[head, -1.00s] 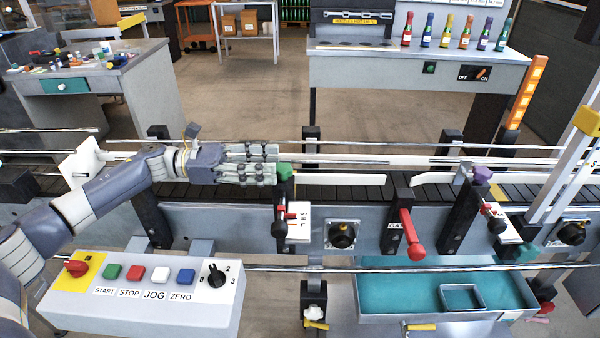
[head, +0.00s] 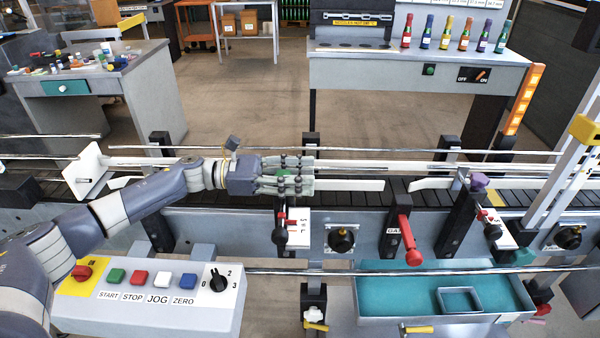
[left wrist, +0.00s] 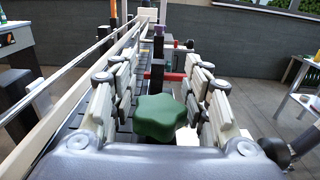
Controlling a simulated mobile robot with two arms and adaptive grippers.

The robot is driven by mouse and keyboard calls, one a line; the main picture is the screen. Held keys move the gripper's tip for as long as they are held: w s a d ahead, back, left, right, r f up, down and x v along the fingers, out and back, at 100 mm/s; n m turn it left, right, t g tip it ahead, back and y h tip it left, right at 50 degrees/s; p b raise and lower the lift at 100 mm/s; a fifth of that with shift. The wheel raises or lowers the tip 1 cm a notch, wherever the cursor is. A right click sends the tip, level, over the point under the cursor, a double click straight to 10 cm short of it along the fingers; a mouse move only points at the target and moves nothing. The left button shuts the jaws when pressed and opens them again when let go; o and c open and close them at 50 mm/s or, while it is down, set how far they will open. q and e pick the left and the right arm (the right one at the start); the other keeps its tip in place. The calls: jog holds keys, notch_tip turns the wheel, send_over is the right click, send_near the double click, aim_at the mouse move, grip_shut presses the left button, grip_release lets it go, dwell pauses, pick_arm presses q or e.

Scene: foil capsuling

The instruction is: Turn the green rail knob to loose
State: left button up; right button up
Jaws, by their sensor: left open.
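The green rail knob (left wrist: 158,117) is star-shaped and sits between the two open fingers of my left gripper (left wrist: 160,95) in the left wrist view. The fingers stand on either side of it, with a gap seen on both sides. In the head view my left gripper (head: 290,176) is over the knob's post, and only a little green of the knob (head: 284,174) shows between the fingers. A white plate with letters (head: 297,224) and a red-tipped pointer (head: 283,219) are below the knob. My right gripper is not in view.
A purple knob (head: 479,181) tops another post to the right. A red-handled lever (head: 408,238) stands between the posts. Metal guide rails (head: 350,152) run along the conveyor. A button panel (head: 150,310) is at the front left.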

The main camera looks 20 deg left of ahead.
pick_arm(q)
jog(key=c, duration=1)
grip_shut()
jog(key=shift+f+t, duration=0.1)
jog(key=shift+t, duration=0.2)
jog(key=shift+w+a+n+t+y, duration=0.3)
jog(key=shift+n+t+y, duration=0.9)
jog(key=shift+t, duration=0.25)
jog(key=shift+w+a+n+t+y, duration=0.15)
jog(key=shift+w+n+t+y, duration=0.2)
jog(key=shift+n+t+y, duration=0.85)
jog(key=shift+w+a+n+t+y, duration=0.3)
jog(key=shift+n+t+y, duration=0.6)
jog(key=shift+n+t, duration=0.65)
jog(key=shift+t, duration=0.3)
